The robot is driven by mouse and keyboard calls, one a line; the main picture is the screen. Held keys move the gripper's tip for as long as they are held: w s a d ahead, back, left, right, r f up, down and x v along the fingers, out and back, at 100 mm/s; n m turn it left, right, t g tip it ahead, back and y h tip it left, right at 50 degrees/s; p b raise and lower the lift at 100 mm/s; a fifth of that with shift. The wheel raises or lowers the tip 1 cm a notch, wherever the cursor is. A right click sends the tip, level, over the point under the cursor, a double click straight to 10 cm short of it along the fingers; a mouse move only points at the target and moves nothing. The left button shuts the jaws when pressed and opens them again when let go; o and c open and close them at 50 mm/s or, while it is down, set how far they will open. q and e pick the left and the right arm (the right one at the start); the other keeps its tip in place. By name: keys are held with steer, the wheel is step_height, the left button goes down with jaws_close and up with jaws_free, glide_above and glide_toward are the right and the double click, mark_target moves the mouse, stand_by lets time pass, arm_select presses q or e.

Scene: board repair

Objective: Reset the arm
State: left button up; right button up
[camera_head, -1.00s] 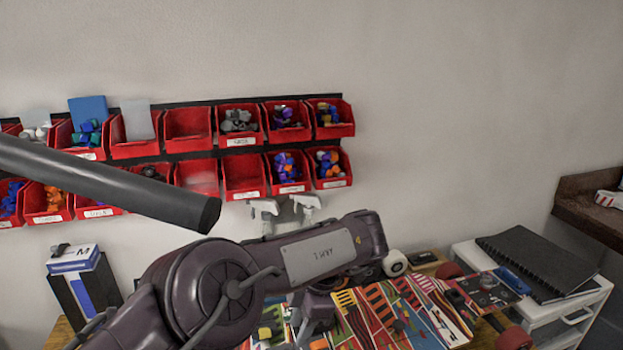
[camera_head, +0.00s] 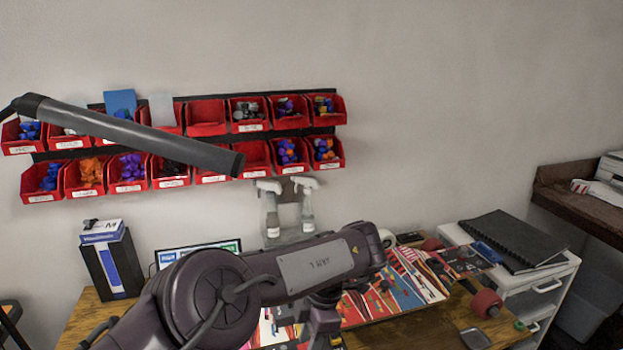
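My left arm, a dark purple jointed arm, comes in from the bottom left and reaches across the workbench. Its far end is over a colourful skateboard deck (camera_head: 415,275) lying on the wooden bench. A grey part of my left gripper (camera_head: 318,322) shows low under the forearm. Its fingertips are not clear, so I cannot tell whether it is open or holds anything. The arm hides part of the deck. My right gripper is not in view.
Red bins (camera_head: 206,117) with small coloured parts hang on the wall. A dark bar-shaped lamp (camera_head: 140,132) crosses in front. Spray bottles (camera_head: 271,212) stand behind the arm. A black notebook (camera_head: 510,240) lies on a white drawer unit (camera_head: 545,285) at right. A red wheel (camera_head: 486,303) is on the bench.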

arm_select(q)
steer(key=s+d+f+n+h, duration=0.7)
steer(key=d+f+n, duration=0.2)
steer(key=d+f, duration=0.25)
steer(key=s+d+f+n+h, duration=0.75)
steer(key=d+f, duration=0.25)
steer(key=d, duration=0.2)
steer(key=s+a+f+n+t+y, duration=0.2)
steer(key=a+f+n+t, duration=0.1)
steer(key=a+f+n, duration=0.7)
steer(key=s+a+f+n+t+y, duration=0.3)
steer(key=a+f+n, duration=0.6)
steer(key=f+n, duration=0.1)
steer(key=s+a+f+n+g+y, duration=0.1)
steer(key=s+a+f+n+y, duration=0.2)
steer(key=s+a, duration=0.9)
steer(key=s+a+f+n+g+y, duration=0.2)
steer(key=s+a+f+n+y, duration=0.2)
steer(key=s+a+f+n, duration=0.4)
steer(key=s+a, duration=0.4)
steer(key=a, duration=0.3)
steer(key=shift+s+f+g, duration=0.25)
steer(key=shift+s+g, duration=0.05)
steer(key=shift+w+n, duration=0.1)
steer(key=shift+n, duration=0.15)
